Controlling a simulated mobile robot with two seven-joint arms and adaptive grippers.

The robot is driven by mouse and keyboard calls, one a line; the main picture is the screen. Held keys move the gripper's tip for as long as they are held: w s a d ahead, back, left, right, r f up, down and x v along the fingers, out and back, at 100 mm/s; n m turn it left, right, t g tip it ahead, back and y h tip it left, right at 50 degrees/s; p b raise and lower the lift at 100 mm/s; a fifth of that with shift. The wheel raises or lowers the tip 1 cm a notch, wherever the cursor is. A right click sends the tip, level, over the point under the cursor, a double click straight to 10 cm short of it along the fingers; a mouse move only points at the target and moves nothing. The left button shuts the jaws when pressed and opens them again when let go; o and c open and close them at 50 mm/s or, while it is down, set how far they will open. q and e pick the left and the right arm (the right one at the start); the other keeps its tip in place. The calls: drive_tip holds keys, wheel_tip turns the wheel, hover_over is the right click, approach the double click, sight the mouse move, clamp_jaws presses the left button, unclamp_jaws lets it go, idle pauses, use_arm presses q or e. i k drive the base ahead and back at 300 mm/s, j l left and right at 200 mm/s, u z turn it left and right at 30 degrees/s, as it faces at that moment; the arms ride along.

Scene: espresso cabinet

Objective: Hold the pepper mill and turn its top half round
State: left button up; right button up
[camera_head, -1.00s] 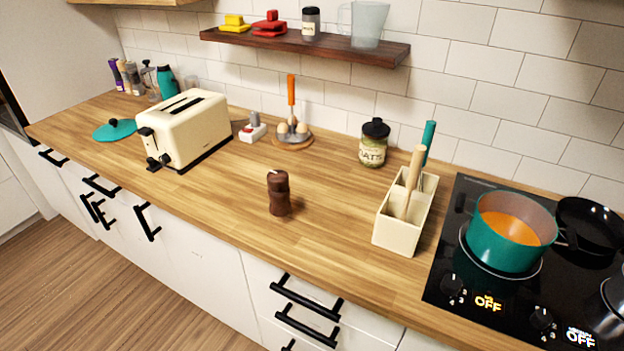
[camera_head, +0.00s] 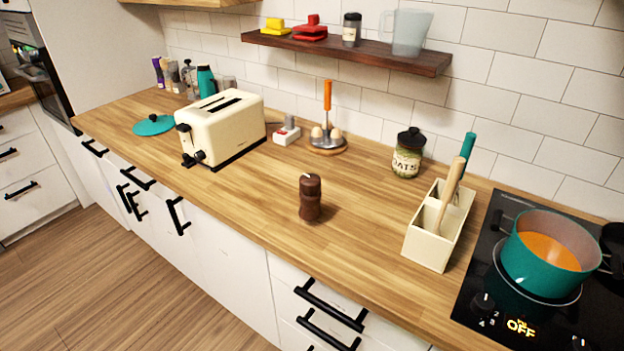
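The pepper mill (camera_head: 310,198) is dark brown and stands upright on the wooden counter (camera_head: 250,205), near its front edge. It has a narrow waist between its rounded top and its body, and a small light-coloured piece at the top. Nothing touches it. Neither of my grippers shows in the head view.
A cream toaster (camera_head: 222,128) stands to the left of the mill. A cream utensil holder (camera_head: 430,247) stands to its right, before the black hob (camera_head: 490,300) with a teal pot (camera_head: 540,272). An oats jar (camera_head: 408,153) is behind. The counter around the mill is clear.

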sight(309, 182)
drive_tip(key=i+j, duration=0.2)
drive_tip(key=j, duration=0.15)
drive_tip(key=i+j, duration=0.15)
drive_tip(key=j, duration=0.25)
drive_tip(key=i+j+z, duration=0.1)
drive_tip(key=j, duration=0.25)
drive_tip(key=i+j, duration=0.25)
drive_tip(key=j, duration=0.15)
